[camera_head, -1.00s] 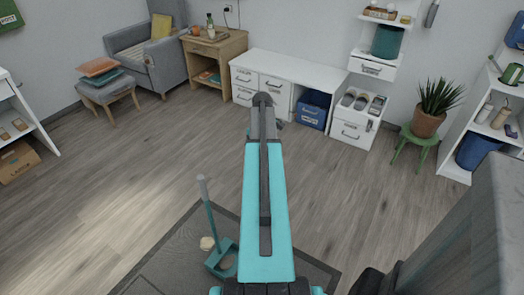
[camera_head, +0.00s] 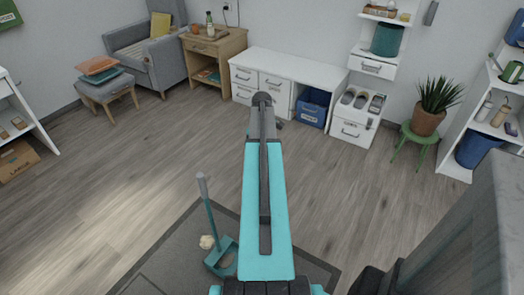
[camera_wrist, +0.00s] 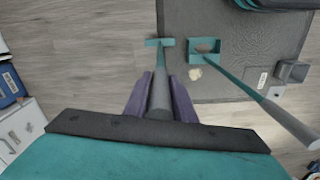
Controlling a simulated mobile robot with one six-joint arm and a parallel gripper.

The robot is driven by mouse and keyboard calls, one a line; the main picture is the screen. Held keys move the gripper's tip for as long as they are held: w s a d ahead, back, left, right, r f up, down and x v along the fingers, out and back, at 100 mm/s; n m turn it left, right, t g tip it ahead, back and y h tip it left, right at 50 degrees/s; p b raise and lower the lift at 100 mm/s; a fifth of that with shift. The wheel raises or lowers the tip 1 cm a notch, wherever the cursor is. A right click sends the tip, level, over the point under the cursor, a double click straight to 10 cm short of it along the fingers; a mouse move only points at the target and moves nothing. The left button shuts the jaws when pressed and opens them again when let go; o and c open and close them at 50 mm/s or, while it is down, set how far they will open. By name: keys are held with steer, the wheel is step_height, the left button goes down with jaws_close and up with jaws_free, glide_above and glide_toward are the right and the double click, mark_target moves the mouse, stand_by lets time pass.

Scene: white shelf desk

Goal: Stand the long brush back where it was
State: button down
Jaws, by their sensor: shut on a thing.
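In the wrist view, my gripper (camera_wrist: 161,77) is shut on the grey handle of the long brush (camera_wrist: 160,43). Its purple fingers lie on both sides of the handle. The brush's teal head points away from me over the floor, left of the dark mat. A teal dustpan (camera_wrist: 205,47) with a long teal and grey handle is on the mat, to the right of the brush. It also shows in the head view (camera_head: 222,262), with its handle upright. My gripper and the brush are mostly hidden behind my arm in the head view.
A crumpled pale lump (camera_wrist: 195,73) lies by the dustpan on the dark mat (camera_wrist: 235,75). A grey box with a label (camera_wrist: 290,72) stands farther right. A white desk (camera_head: 290,68), wooden side table (camera_head: 213,50) and plant stool (camera_head: 414,142) line the back. The middle floor is open.

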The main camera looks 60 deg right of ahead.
steer(key=shift+f, duration=0.35)
steer(key=c, duration=1.4)
jaws_free()
steer(key=shift+r, duration=0.15)
steer(key=shift+r, duration=6.75)
steer(key=shift+s, duration=0.15)
